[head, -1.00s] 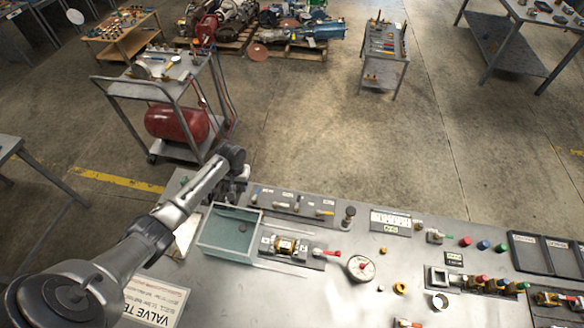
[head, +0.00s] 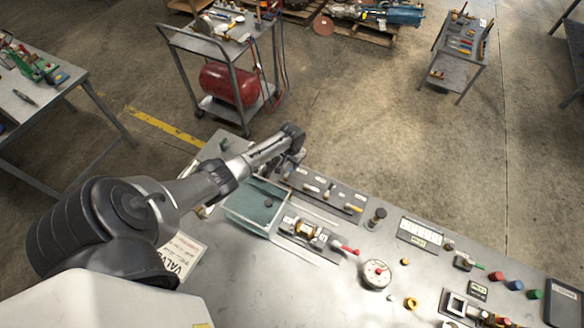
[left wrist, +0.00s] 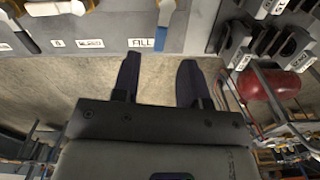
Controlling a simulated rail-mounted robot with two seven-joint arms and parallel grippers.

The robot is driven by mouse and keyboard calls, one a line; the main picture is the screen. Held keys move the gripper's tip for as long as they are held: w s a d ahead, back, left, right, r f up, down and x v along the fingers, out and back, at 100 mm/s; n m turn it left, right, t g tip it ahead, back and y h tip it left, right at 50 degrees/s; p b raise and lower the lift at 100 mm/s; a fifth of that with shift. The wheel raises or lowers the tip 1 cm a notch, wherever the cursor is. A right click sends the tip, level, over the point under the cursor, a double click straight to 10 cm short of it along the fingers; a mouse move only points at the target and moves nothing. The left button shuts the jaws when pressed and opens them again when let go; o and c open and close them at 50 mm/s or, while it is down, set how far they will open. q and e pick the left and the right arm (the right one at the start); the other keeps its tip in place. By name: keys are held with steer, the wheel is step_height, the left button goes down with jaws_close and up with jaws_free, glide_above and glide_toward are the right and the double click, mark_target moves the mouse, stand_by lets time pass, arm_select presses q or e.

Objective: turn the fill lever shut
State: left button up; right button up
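The valve panel (head: 335,197), with several small levers, lies along the back edge of the bench. In the left wrist view its edge carries a white FILL label (left wrist: 141,43). The pale lever's end lies beyond the fingertips, roughly in line with the gap; I see no contact. In the head view the left gripper (head: 290,165) is at the panel's left end, its fingers mostly hidden.
A teal-walled tank (head: 255,205) stands just in front of the gripper. A brass valve (head: 305,230), a gauge (head: 376,273) and colored buttons (head: 515,285) occupy the bench. A cart (head: 225,60) stands behind.

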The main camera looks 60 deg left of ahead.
mark_target(290, 172)
arm_select(q)
steer(key=shift+f+b, duration=0.55)
steer(key=shift+f, duration=1.75)
steer(key=shift+c, duration=0.2)
jaws_close()
